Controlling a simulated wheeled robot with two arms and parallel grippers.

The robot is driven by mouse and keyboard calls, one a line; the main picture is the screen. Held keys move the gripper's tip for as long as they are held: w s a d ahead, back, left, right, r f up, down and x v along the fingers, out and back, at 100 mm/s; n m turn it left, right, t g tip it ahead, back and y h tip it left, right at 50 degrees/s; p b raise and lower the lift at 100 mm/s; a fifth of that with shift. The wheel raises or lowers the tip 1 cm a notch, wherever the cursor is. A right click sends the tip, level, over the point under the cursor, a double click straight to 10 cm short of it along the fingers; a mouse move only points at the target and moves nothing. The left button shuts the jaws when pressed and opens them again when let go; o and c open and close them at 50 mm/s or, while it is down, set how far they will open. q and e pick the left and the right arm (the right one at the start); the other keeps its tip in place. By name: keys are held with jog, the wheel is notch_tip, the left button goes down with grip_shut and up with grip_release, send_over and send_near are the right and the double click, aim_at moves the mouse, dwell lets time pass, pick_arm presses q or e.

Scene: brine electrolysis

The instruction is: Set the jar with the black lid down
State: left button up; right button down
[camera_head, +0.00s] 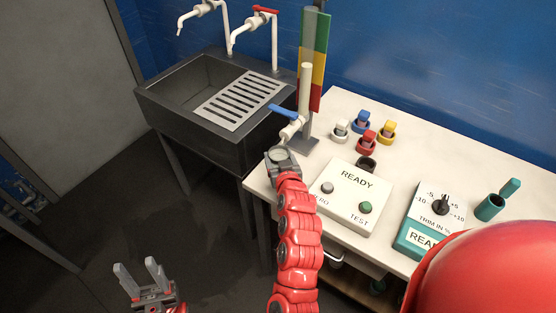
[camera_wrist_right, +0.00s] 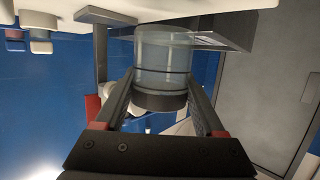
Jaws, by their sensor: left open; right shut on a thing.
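The jar (camera_wrist_right: 163,57) is clear, with pale liquid in it and a black lid or band (camera_wrist_right: 160,100) at the end nearer my right gripper's palm. In the head view the jar (camera_head: 279,155) shows as a small pale disc at the white table's left corner, below the column's tap. My right gripper (camera_wrist_right: 162,92) is shut on the jar, one finger on each side. I cannot tell whether the jar touches the table. My left gripper (camera_head: 138,272) is open and empty, low over the dark floor.
A column with a blue-handled tap (camera_head: 290,125) and coloured panel stands just behind the jar. The READY box (camera_head: 350,188) is to the right on the white table (camera_head: 405,130). Coloured plugs (camera_head: 367,140) stand behind it. A dark sink (camera_head: 215,85) adjoins at the left.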

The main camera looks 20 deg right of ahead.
jog(key=shift+w+d, duration=0.1)
jog(key=shift+w, duration=0.6)
jog(key=shift+w+f, duration=0.2)
jog(key=shift+f, duration=0.05)
notch_tip(320, 180, down, 3)
jog(key=shift+s+p, duration=0.1)
jog(key=shift+p, duration=0.7)
jog(key=shift+f, duration=0.1)
jog(key=shift+f, duration=0.2)
grip_release()
jog(key=shift+r, duration=0.1)
